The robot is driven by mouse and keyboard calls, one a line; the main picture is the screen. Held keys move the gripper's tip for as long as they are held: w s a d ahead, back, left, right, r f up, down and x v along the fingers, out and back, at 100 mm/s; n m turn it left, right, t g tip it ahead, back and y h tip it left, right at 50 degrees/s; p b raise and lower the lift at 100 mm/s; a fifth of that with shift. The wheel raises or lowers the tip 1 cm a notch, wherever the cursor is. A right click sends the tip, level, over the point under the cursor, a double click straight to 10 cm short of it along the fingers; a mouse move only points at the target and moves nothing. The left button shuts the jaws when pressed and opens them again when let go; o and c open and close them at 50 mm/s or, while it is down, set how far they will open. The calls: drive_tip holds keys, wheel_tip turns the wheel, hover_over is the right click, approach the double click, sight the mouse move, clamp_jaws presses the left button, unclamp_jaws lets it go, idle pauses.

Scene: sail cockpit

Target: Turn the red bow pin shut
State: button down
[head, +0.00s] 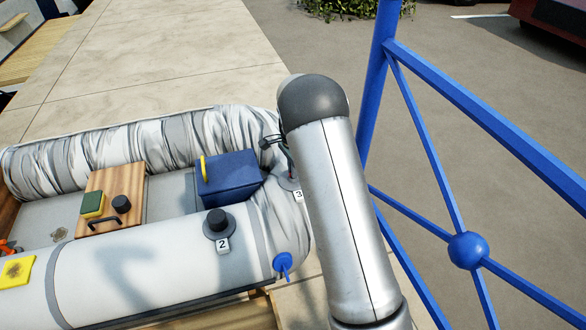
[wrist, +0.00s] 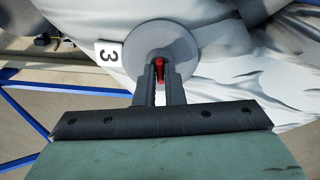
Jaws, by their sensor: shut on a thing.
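The red bow pin (wrist: 159,66) stands in the middle of a round grey disc (wrist: 165,45) beside a white tag marked 3 (wrist: 109,53). My gripper (wrist: 159,76) is shut on the pin, one dark finger on each side, so only a little red shows between them. In the head view the grey disc (head: 290,184) and its tag 3 (head: 298,196) show at the bow end of the inflatable boat, beside my arm. My arm covers much of that spot, and I cannot make out the pin's turn angle.
The grey-white boat tube (head: 160,258) carries a black cap (head: 217,220) by a tag marked 2. A blue box (head: 229,177) and a wooden board (head: 113,194) lie inside the boat. A blue railing (head: 490,120) stands close right of my arm.

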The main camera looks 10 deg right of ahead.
drive_tip(key=shift+m, duration=1)
drive_tip(key=c, duration=1.6)
unclamp_jaws()
drive_tip(key=shift+o, duration=0.2)
drive_tip(key=shift+r, duration=0.1)
wheel_tip(320, 180, up, 17)
drive_tip(key=shift+r, duration=0.15)
